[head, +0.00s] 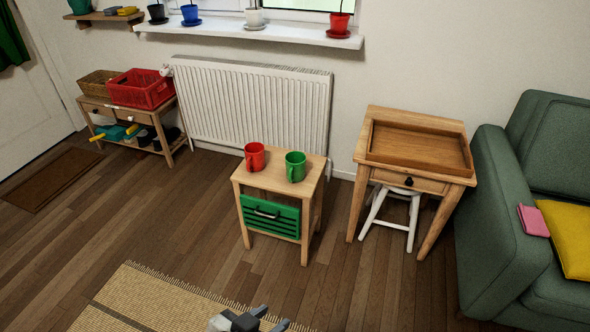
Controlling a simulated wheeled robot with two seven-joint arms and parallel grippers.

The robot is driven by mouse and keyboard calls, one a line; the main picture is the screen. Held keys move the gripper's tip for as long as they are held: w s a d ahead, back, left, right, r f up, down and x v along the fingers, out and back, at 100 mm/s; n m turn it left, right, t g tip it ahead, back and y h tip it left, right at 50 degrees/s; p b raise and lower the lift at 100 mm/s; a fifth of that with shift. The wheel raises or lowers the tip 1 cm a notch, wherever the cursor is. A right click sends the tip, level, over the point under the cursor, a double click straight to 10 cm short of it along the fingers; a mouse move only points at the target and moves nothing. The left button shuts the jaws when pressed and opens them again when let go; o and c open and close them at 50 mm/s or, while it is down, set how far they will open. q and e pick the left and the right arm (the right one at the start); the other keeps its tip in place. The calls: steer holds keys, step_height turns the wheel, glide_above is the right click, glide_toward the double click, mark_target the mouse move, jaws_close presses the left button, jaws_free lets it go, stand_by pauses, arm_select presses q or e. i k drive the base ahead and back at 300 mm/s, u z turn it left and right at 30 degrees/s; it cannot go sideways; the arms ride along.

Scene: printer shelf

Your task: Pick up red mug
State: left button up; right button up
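The red mug (255,156) stands upright on the left part of the top of a small wooden side table (281,180). A green mug (295,167) stands to its right on the same top, a little apart from it. My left gripper (271,318) is at the bottom edge of the head view, partly cut off. Its two fingertips are apart with nothing seen between them. It is well short of the side table and far from the red mug. My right gripper is not in view.
A green slatted drawer (270,216) is under the side table's top. A wooden table with a tray (419,147) and a white stool (392,214) stand to the right, beside a green sofa (497,210). A radiator (255,107) is behind. A fringed rug (160,300) lies in front, with bare floor between.

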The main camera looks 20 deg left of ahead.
mark_target(253, 160)
steer(key=u, duration=0.05)
steer(key=i, duration=1.4)
steer(key=u, duration=1)
